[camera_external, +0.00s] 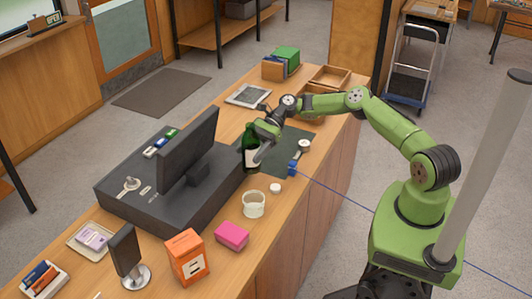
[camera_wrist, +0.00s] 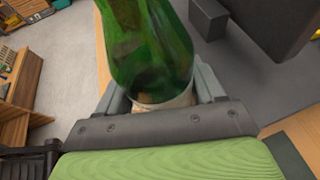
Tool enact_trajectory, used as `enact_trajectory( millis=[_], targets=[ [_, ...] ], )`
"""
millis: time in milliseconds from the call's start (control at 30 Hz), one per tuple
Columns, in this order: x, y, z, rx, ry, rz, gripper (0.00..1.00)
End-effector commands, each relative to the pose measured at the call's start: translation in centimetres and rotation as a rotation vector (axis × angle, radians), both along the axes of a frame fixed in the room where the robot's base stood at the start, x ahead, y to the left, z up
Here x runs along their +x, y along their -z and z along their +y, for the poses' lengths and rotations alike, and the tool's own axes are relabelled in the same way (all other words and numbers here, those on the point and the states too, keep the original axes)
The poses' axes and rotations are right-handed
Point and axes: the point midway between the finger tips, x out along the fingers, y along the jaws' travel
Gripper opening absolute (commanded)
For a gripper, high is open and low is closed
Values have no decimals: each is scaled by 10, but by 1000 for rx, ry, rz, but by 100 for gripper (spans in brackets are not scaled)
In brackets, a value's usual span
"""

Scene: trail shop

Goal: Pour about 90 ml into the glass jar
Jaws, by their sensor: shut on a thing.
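A dark green bottle (camera_external: 250,148) stands about upright on or just above the counter, beside the dark mat. My gripper (camera_external: 262,148) is shut on the bottle. In the wrist view the green bottle (camera_wrist: 150,45) fills the middle, with a pale label low down between the fingers of my gripper (camera_wrist: 165,95). The glass jar (camera_external: 254,204) stands open on the counter, nearer the camera than the bottle and apart from it. I cannot tell whether the jar holds any liquid, or how full the bottle is.
A small white lid-like disc (camera_external: 275,188) and a blue object (camera_external: 293,168) lie near the jar. A black monitor (camera_external: 188,150) stands left of the bottle. A pink box (camera_external: 232,236) and an orange box (camera_external: 187,257) stand nearer the camera. The dark mat (camera_external: 290,150) is mostly clear.

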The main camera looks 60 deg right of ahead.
Motion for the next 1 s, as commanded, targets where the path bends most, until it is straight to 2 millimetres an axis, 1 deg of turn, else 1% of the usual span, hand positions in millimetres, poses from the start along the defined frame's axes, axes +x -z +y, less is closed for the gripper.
enact_trajectory(
  millis=[100,200,500,633,767,1000],
  targets=[
    [0,20,1,1,0,1,30],
    [0,29,0,1,0,-1,30],
    [0,29,0,-2,0,-3,30],
    [0,20,1,-20,-2,-13,30],
    [-1,5,1,-54,-3,-34,30],
    [-1,-33,1,-165,-2,-100,30]
  ],
)
